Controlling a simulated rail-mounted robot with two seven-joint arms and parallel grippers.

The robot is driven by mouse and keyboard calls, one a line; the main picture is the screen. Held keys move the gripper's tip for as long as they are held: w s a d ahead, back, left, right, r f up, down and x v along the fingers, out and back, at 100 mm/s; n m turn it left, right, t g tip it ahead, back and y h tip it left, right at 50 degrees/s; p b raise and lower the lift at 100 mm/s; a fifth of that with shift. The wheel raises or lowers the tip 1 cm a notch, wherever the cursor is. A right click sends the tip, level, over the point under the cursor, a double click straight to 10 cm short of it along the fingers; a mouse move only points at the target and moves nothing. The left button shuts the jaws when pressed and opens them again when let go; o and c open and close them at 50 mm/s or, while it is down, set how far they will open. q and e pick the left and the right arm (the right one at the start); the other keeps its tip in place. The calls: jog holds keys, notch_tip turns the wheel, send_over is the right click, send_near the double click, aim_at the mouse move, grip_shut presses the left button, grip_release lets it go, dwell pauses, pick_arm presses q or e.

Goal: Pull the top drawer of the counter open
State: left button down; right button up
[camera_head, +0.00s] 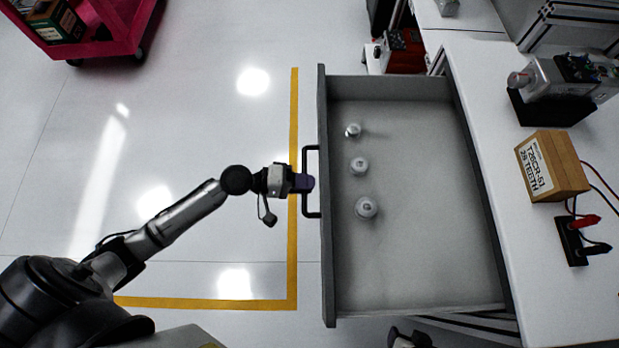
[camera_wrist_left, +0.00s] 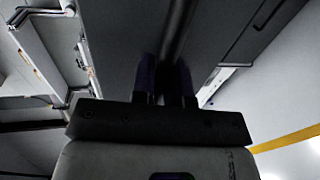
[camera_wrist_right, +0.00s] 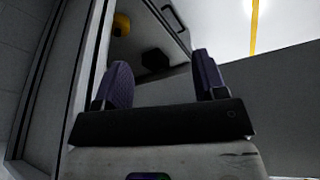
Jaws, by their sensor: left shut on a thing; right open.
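The top drawer (camera_head: 410,270) of the counter (camera_head: 535,270) stands pulled far out to the left in the head view. Its inside shows, with a few small metal weights (camera_head: 366,207) near the front panel. The drawer's black handle (camera_head: 311,208) is on the left face of the front panel. My left gripper (camera_head: 308,182) is shut on the middle of the handle. In the left wrist view its fingers (camera_wrist_left: 166,85) close around the dark bar. My right gripper (camera_wrist_right: 163,85) is open and empty in the right wrist view; in the head view its arm shows only partly at the bottom edge.
On the counter top stand a cardboard box (camera_head: 552,166), a grey device (camera_head: 565,85) and a black connector block with red and black plugs (camera_head: 572,240). A red cart (camera_head: 95,35) is at the upper left. The floor left of the drawer is clear, with yellow tape (camera_head: 294,110).

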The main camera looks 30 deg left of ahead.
pick_arm(q)
jog(key=c, duration=1.1)
grip_release()
jog(key=shift+a, duration=0.1)
jog(key=v, duration=1.3)
jog(key=shift+s+a+p, duration=0.2)
jog(key=shift+a+p, duration=0.05)
jog(key=shift+p, duration=0.05)
